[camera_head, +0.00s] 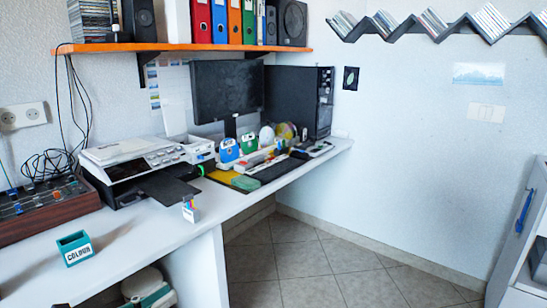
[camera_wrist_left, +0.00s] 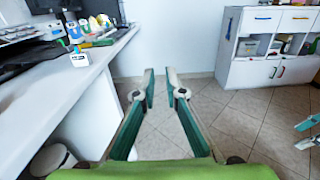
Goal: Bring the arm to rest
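My left gripper (camera_wrist_left: 160,82) is in the middle of the left wrist view, with its two green fingers pointing forward over the tiled floor. Its white-and-green fingertips stand apart with a small gap, and nothing is between them. In the head view only a green-and-white part of it seems to show (camera_head: 152,297), low at the bottom edge beside the desk. My right gripper (camera_wrist_left: 307,132) shows at the right edge of the left wrist view, its two fingers apart and empty. The rest of the right arm is out of view.
The white desk (camera_head: 140,245) runs along the left, holding a teal labelled box (camera_head: 75,248), a printer (camera_head: 130,155) and a small white box (camera_head: 190,209). A white cabinet (camera_wrist_left: 265,72) stands ahead right. The tiled floor (camera_head: 330,270) between them is clear.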

